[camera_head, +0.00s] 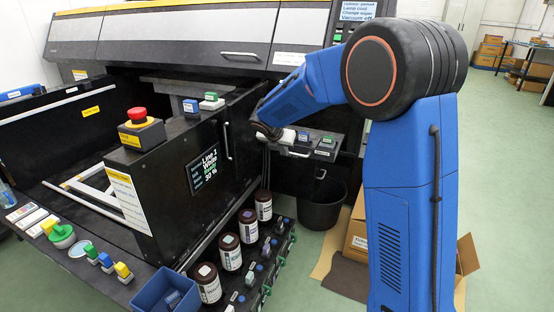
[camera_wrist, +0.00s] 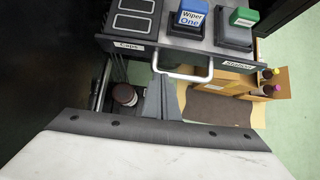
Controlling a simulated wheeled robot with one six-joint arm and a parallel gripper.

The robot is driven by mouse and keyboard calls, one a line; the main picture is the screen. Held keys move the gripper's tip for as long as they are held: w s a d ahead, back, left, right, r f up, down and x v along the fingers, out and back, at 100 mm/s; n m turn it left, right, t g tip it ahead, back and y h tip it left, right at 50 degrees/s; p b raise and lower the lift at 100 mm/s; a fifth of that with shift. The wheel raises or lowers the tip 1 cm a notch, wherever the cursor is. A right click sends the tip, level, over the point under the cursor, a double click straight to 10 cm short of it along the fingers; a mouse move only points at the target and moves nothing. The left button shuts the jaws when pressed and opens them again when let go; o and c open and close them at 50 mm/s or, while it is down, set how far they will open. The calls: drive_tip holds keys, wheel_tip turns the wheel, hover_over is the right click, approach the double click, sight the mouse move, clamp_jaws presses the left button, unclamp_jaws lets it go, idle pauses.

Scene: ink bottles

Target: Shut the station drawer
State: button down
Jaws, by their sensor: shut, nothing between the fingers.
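The station drawer (camera_wrist: 190,53) stands out from the machine in the wrist view, with front labels reading "Caps" and "Station". Its pale bar handle (camera_wrist: 183,77) is on the front. In the drawer are a blue-topped block (camera_wrist: 192,18) marked "Wiper One", a green-topped block (camera_wrist: 240,25) and dark cap slots (camera_wrist: 133,15). The drawer (camera_head: 326,155) also shows in the head view, below the machine's right end. My gripper (camera_wrist: 161,80) is shut and empty, its fingertips close to the handle's left end; I cannot tell if they touch. In the head view my arm partly hides it.
A black bin (camera_head: 321,205) stands on the floor below the drawer. An open cardboard box (camera_head: 357,235) is beside it, partly behind my arm. Several brown bottles (camera_head: 229,252) line a low rack at the machine's front.

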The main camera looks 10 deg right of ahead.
drive_tip(key=w+d, duration=0.4)
drive_tip(key=w, duration=0.1)
drive_tip(key=w+d, duration=0.4)
drive_tip(key=w, duration=0.1)
drive_tip(key=w+d, duration=0.3)
drive_tip(key=w, duration=0.3)
drive_tip(key=shift+d, duration=0.4)
drive_tip(key=shift+a, duration=0.1)
